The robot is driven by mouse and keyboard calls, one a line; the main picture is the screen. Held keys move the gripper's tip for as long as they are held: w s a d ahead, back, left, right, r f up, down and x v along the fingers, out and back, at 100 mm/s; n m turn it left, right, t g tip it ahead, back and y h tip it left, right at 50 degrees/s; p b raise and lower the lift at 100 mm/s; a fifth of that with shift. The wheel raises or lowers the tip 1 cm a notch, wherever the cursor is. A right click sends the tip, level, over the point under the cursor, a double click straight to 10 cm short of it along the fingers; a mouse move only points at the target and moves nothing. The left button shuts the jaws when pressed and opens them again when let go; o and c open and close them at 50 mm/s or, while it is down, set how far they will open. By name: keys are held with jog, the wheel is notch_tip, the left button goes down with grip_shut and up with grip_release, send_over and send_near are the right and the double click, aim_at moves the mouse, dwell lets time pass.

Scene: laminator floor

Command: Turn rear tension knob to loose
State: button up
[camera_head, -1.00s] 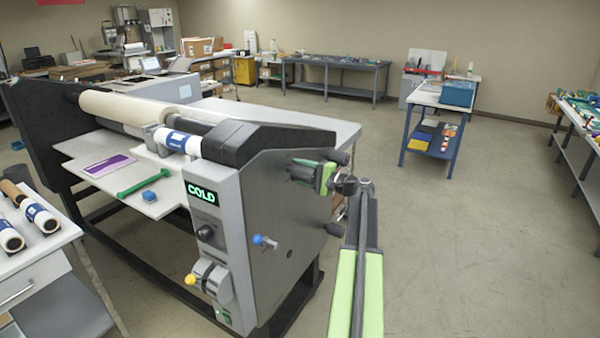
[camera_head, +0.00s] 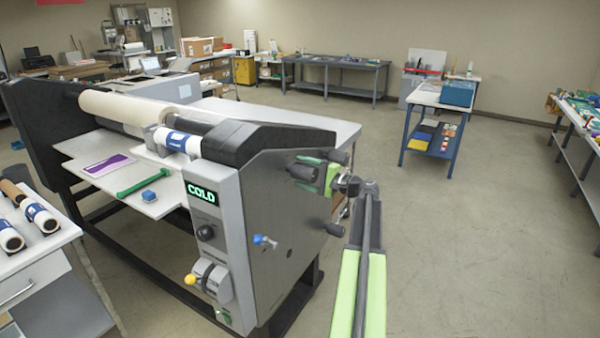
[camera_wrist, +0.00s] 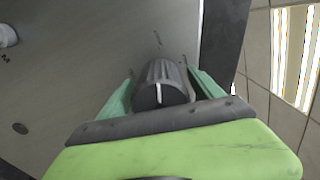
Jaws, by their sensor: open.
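A dark ribbed knob (camera_wrist: 162,86) with a white pointer line stands out from the laminator's grey side panel (camera_head: 275,205). The pointer line runs close to upright in the wrist view. My gripper (camera_wrist: 160,92) is open, with one green finger on each side of the knob. Whether the fingers touch it cannot be told. In the head view my gripper (camera_head: 315,174) is at the upper side panel, around a dark knob (camera_head: 301,173). No loose or tight marking is readable.
Other dark knobs stick out at the panel's rear edge, one above (camera_head: 340,157) and one below (camera_head: 334,229). The display (camera_head: 203,193) reads COLD. Floor on the right is clear.

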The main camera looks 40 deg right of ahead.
jog(key=v, duration=1.6)
jog(key=shift+f, duration=0.1)
